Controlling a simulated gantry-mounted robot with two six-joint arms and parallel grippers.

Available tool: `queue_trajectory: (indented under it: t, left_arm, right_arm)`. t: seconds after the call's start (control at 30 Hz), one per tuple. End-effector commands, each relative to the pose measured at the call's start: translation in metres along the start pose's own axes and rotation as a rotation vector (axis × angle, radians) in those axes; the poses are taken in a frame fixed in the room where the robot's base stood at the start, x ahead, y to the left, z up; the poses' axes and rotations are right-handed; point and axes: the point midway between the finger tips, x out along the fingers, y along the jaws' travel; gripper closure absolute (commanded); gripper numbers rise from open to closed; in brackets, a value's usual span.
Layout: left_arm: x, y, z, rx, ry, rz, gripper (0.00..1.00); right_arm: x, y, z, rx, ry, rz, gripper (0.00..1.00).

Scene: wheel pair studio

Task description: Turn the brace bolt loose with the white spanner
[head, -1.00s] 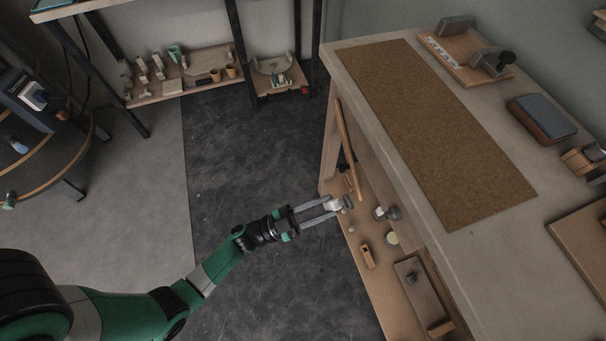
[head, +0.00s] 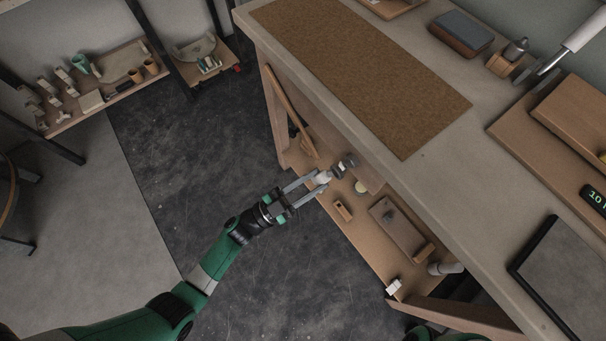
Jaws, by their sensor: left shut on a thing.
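My left gripper (head: 314,180) reaches to the lower shelf under the workbench. Its fingers are shut on a small white-and-grey piece (head: 323,178); the fingers hide part of it, so I cannot tell exactly what it is. A tool with a white handle (head: 582,30) and an open metal jaw, which looks like the white spanner, shows on the bench top at the upper right, its handle cut off by the picture edge. I cannot make out the brace bolt. My right gripper is not in view; only a bit of green arm shows at the bottom edge.
The workbench (head: 450,150) fills the right, with a brown mat (head: 360,70) on top. Its lower shelf (head: 352,228) holds a wooden block (head: 343,211) and a board (head: 398,225). A slanted wooden bar (head: 291,110) stands by the bench leg.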

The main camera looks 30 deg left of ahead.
Motion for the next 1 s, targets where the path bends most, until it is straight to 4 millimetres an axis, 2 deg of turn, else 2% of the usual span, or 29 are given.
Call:
queue_trajectory:
  t: [0.03,0.27,0.5,0.8,1.0]
  left_arm:
    - [0.002,-0.011,-0.006,0.065,0.000,0.018,1.00]
    - [0.004,-0.043,-0.013,0.389,-0.002,0.150,1.00]
    - [0.016,-0.078,-0.042,0.831,-0.001,0.334,1.00]
    - [0.025,-0.089,-0.065,1.172,-0.001,0.478,1.00]
    - [0.030,-0.087,-0.057,1.195,0.000,0.488,1.00]
  right_arm:
    - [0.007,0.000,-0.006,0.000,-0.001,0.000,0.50]
    - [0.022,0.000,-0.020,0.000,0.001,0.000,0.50]
    - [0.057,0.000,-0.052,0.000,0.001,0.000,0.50]
    - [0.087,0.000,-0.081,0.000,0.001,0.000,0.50]
    - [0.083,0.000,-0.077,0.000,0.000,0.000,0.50]
